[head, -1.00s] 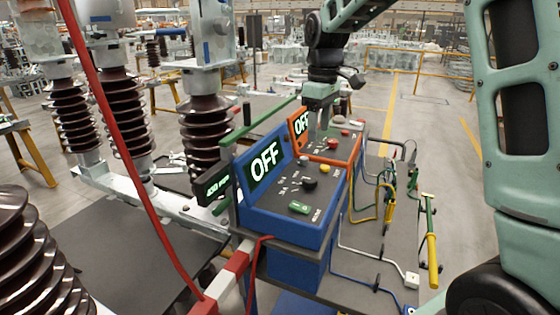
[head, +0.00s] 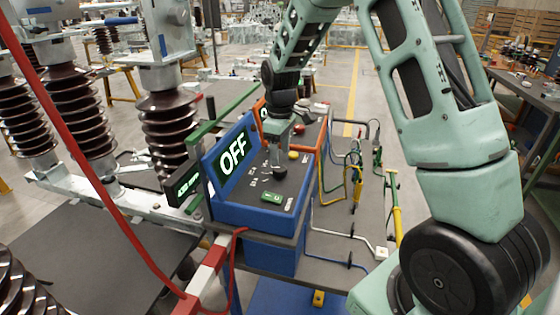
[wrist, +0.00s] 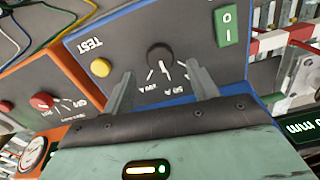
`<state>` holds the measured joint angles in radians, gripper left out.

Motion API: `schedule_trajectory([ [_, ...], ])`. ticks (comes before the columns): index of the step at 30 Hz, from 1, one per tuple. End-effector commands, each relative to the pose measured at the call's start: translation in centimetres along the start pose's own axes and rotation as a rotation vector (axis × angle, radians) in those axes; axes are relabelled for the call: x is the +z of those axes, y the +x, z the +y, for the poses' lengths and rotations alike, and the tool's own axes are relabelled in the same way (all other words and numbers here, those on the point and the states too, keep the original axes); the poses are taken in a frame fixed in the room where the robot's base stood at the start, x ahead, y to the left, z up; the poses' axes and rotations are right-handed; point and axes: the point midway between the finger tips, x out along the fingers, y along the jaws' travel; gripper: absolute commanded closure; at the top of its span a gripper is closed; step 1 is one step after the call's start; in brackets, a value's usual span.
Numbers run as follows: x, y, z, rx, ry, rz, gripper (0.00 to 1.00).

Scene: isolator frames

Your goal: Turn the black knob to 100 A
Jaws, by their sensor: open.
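The black knob (wrist: 160,58) sits on the sloped panel of the blue box (head: 262,215). In the wrist view it lies just beyond and between my two fingertips, with white scale marks around it; I cannot read its setting for certain. My gripper (wrist: 162,85) is open, one finger on each side of the knob's near edge, and I cannot tell whether it touches. In the head view my gripper (head: 279,160) hangs over the panel and the knob (head: 279,171) shows just under it. The box display (head: 233,154) reads OFF.
A yellow button (wrist: 101,67) and a green switch (wrist: 226,27) flank the knob. An orange box (wrist: 45,95) with a red knob (wrist: 42,101) stands beside the blue one. Cables (head: 325,185) hang at the right; a red cable (head: 95,170) crosses the left.

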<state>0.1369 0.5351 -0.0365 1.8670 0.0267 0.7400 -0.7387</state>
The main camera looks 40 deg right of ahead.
Motion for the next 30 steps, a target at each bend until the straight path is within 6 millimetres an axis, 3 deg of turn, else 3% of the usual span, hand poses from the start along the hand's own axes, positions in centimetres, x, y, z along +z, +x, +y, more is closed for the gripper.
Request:
schedule_trajectory([
  [9,0.0,4.2,0.0,-0.001,0.001,-0.001,0.41],
  [20,0.0,4.9,0.0,0.000,0.001,0.000,0.41],
  [21,0.0,4.9,0.0,0.000,0.001,0.000,0.44],
  [26,0.0,4.9,0.0,0.000,0.000,0.000,0.86],
  [30,0.0,4.9,0.0,0.000,0.002,0.000,0.86],
])
